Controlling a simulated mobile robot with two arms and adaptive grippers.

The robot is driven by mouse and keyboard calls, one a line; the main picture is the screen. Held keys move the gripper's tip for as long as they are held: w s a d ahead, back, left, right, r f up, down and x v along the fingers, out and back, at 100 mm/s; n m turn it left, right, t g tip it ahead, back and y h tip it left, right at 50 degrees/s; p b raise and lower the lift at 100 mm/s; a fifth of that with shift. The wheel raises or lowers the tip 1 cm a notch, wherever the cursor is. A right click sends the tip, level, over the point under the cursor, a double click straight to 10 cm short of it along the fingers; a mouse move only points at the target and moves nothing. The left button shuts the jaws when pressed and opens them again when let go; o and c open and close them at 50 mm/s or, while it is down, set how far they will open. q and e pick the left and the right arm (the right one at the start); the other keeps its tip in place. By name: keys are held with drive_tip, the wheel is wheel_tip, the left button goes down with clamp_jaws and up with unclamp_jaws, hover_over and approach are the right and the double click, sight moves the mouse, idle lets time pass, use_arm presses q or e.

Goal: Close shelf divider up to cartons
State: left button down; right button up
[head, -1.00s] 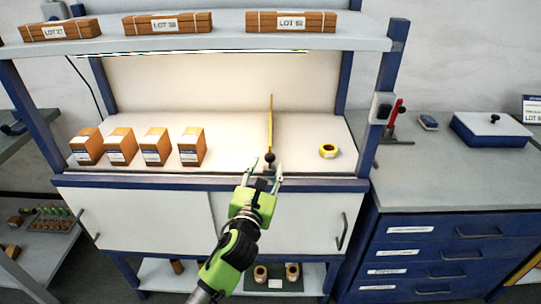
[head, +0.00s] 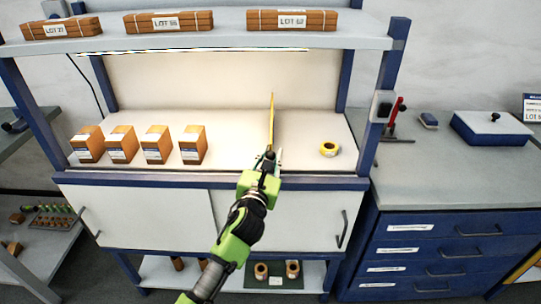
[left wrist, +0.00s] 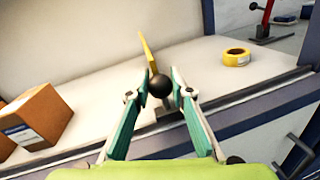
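The shelf divider is a thin yellow upright plate (head: 272,115) on the white bench surface, with a round black knob (left wrist: 159,86) at its front end. The cartons (head: 193,145), several brown boxes with white labels, stand in a row left of the divider, with a wide gap between. My left gripper (head: 270,157) is at the divider's front end, over the bench's front edge. In the left wrist view its teal fingers are open, one on each side of the knob and close to it; firm contact does not show. My right gripper is not in view.
A yellow tape roll (head: 329,149) lies right of the divider. A blue upright post (head: 386,75) bounds the bench on the right. An upper shelf (head: 110,45) with bundled lots hangs above. The surface between cartons and divider is clear.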

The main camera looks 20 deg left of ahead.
use_arm(q)
drive_tip(key=a+p, duration=0.1)
drive_tip(key=a, duration=0.1)
drive_tip(key=s+a+p, duration=0.1)
drive_tip(key=a, duration=0.3)
drive_tip(key=shift+s+a+r+p, duration=0.1)
drive_tip(key=shift+s+a+p, duration=0.05)
drive_tip(key=shift+s+p, duration=0.25)
drive_tip(key=a, duration=0.2)
drive_tip(key=s+a, duration=0.1)
drive_tip(key=a, duration=0.2)
drive_tip(key=s+a, duration=0.1)
drive_tip(key=a, duration=0.2)
drive_tip(key=shift+s+a+p, duration=0.1)
drive_tip(key=shift+s+p, duration=0.1)
drive_tip(key=shift+p, duration=0.2)
drive_tip(key=shift+f, duration=0.2)
drive_tip(key=c, duration=1.8)
unclamp_jaws()
drive_tip(key=s, duration=0.8)
drive_tip(key=s+d, duration=0.1)
drive_tip(key=s, duration=0.3)
